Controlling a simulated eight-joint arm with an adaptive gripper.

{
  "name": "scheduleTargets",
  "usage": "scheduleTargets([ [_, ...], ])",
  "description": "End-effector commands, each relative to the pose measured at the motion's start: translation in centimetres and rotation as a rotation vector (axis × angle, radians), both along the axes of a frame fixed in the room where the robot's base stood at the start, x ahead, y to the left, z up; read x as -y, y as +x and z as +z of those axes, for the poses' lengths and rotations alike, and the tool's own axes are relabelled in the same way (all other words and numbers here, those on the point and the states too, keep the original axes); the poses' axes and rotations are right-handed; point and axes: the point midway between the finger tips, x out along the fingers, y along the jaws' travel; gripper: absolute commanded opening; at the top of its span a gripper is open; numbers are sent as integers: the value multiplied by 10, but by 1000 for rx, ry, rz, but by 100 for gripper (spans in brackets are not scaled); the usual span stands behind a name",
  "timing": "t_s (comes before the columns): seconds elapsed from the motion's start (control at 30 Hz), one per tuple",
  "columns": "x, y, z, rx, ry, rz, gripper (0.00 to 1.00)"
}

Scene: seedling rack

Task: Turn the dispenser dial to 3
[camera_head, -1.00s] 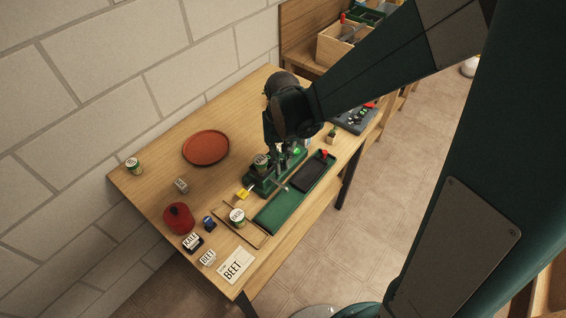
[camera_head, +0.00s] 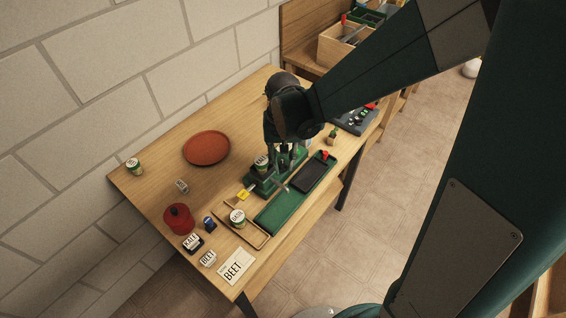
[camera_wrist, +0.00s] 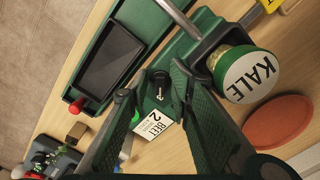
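The dispenser (camera_head: 262,187) is a green stand on the table, with a jar labelled KALE (camera_wrist: 248,73) in its holder. Its dial, a small black knob (camera_wrist: 160,82) with a pale mark, shows in the wrist view. The number it points at cannot be read. My gripper (camera_wrist: 152,80) is open, with one finger on each side of the dial; I cannot tell whether either finger touches it. In the head view my gripper (camera_head: 286,152) points down over the dispenser and hides the dial.
A green tray with a black inset (camera_head: 283,208) lies along the front edge. A grey device (camera_head: 353,120) stands on the right. Bare table lies around the plate.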

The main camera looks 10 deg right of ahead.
Motion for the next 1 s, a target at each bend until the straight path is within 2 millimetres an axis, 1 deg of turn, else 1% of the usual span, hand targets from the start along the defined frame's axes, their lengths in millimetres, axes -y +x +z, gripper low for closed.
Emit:
scheduleTargets([
  [0.33,-1,-1,0,-2,2,5,24],
  [0.53,-1,-1,0,-2,1,41,24],
  [0.77,1,-2,0,-3,1,145,24],
  [1.0,2,-2,0,-3,2,301,24],
])
